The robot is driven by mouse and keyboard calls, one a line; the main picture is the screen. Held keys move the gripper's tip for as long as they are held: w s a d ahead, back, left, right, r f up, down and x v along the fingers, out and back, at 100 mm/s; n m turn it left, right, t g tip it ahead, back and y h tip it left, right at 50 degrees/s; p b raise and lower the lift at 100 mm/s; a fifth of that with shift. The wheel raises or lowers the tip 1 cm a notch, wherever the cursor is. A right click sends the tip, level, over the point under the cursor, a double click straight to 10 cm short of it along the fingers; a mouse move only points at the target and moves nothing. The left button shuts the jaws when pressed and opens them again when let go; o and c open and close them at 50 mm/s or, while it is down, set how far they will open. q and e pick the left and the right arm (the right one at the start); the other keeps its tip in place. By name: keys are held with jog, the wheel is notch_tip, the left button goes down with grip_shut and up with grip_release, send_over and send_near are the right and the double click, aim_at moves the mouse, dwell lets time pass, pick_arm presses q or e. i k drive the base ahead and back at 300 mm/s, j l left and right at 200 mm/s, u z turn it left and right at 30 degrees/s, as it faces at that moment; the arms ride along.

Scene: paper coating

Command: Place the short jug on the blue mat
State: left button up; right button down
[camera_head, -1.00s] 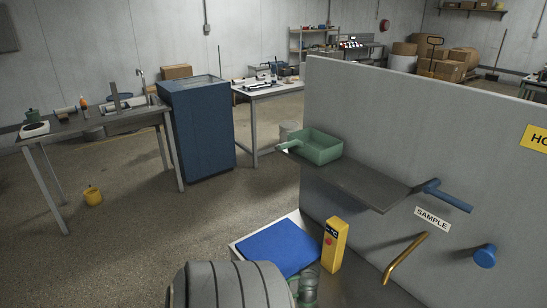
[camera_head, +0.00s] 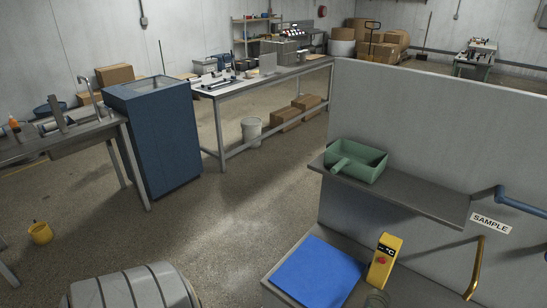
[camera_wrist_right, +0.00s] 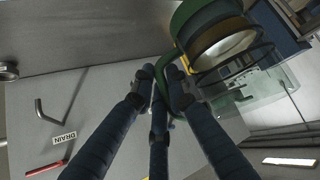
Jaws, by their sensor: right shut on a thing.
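The blue mat (camera_head: 318,273) lies flat on a pale bench at the bottom of the head view, and its visible top is bare. In the right wrist view, my right gripper (camera_wrist_right: 160,85) is shut on the green handle of a jug (camera_wrist_right: 188,22) with a green rim. The jug extends up and right from the fingers, seen at an angle. In the head view, a greenish piece, probably the jug, shows at the bottom edge, right of the mat and mostly cut off. My left gripper is in neither view.
A yellow handheld meter (camera_head: 384,262) stands beside the mat's right edge. A grey upright panel (camera_head: 440,120) rises behind, with a shelf (camera_head: 425,195) holding a green scoop-like tray (camera_head: 357,162). A blue cabinet (camera_head: 160,140) stands at left. Open floor lies between.

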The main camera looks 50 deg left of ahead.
aim_at(323, 269)
jog(key=j+u, duration=0.15)
jog(key=j, duration=0.75)
jog(key=j+u, duration=0.15)
jog(key=j, duration=0.7)
jog(key=i+j+u, duration=0.1)
jog(key=i+j, duration=0.2)
jog(key=i, duration=0.05)
